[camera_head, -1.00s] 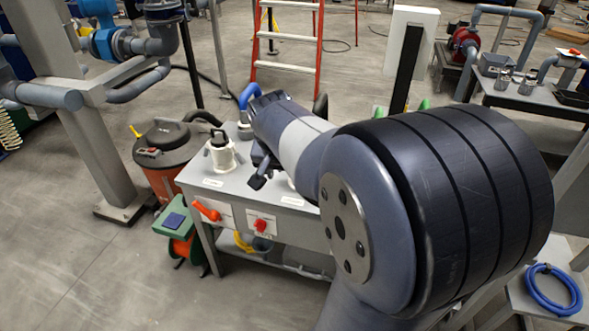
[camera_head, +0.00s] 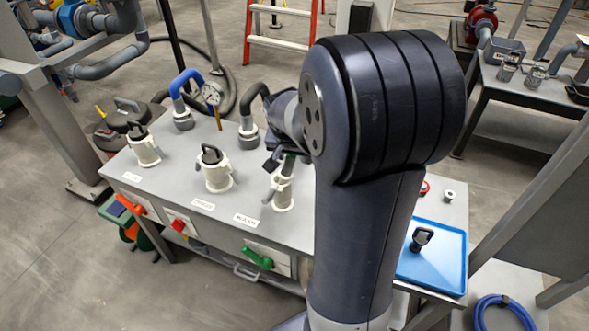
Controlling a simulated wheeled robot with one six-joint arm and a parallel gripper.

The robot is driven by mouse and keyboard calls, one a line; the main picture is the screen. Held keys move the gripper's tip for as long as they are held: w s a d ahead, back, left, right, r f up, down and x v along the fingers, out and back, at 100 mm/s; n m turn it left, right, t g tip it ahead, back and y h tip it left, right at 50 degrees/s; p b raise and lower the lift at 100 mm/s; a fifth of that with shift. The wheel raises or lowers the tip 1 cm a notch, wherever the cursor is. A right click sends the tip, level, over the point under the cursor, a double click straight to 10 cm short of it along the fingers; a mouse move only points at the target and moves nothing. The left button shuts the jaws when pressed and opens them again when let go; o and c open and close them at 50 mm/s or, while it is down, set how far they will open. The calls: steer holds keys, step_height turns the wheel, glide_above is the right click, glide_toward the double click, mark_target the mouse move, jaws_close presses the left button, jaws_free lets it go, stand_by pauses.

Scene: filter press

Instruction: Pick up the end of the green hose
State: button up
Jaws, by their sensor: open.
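A short dark green piece (camera_head: 289,165), which looks like part of the green hose, shows just above the right white coupling (camera_head: 282,192) on the grey bench. The rest of the hose is hidden behind my arm. My gripper (camera_head: 275,158) is open, with its black jaws close to the green piece, above and beside the coupling. My arm covers part of the jaws, and I cannot tell whether they touch the hose.
A blue hose (camera_head: 186,82), a black hose (camera_head: 252,100) and a gauge (camera_head: 211,95) stand along the bench's back. More white couplings (camera_head: 217,174) (camera_head: 145,150) stand left.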

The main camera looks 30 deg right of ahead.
steer(key=shift+w+a+f, duration=0.7)
steer(key=shift+w+f, duration=0.1)
steer(key=shift+f, duration=0.15)
steer(key=shift+s+d, duration=0.15)
steer(key=shift+d, duration=0.05)
steer(key=shift+a, duration=0.1)
steer(key=shift+c, duration=0.3)
jaws_close()
